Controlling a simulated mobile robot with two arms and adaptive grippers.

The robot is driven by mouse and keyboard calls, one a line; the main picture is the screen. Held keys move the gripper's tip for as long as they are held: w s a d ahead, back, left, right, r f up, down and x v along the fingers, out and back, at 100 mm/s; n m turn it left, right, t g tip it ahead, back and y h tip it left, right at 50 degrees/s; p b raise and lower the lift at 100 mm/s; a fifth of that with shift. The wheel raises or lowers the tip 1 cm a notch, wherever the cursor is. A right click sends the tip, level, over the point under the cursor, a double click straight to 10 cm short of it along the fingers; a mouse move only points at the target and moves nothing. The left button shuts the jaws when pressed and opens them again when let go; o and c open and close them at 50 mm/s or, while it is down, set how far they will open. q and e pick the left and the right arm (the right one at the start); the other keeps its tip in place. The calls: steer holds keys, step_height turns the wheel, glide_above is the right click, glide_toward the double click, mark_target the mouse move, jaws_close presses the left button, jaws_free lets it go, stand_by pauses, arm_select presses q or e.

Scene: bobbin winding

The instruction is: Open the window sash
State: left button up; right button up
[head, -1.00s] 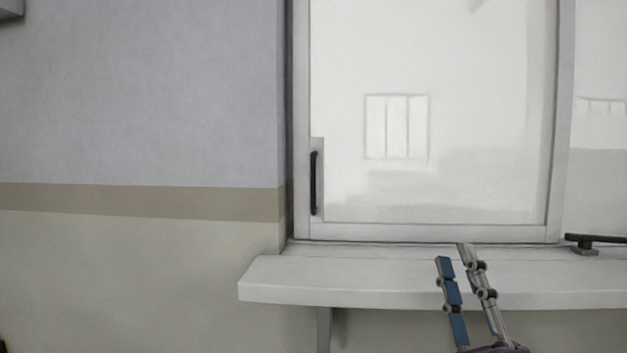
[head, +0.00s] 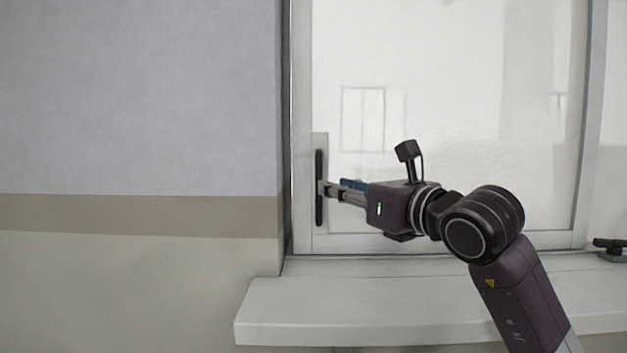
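The window sash (head: 440,244) is a pale frame around a large bright pane, with its left edge close beside the wall's corner. A black upright bar handle (head: 319,212) sits on a plate at the sash's left stile. My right gripper (head: 324,188) reaches in from the right, pointing left, with its fingertips at the middle of the handle. The fingers appear to touch or overlap the bar; whether they close around it is hidden by the side-on view. My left gripper is out of view.
A white sill (head: 300,300) juts out below the window, under my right arm. A dark latch-like lever (head: 612,246) stands at the far right. The wall (head: 140,100) left of the window is bare.

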mark_target(319, 217)
steer(key=p+x, duration=0.2)
steer(key=x, duration=0.4)
steer(key=shift+a+f, duration=0.1)
steer(key=shift+a, duration=0.2)
steer(key=shift+w, duration=0.1)
jaws_close()
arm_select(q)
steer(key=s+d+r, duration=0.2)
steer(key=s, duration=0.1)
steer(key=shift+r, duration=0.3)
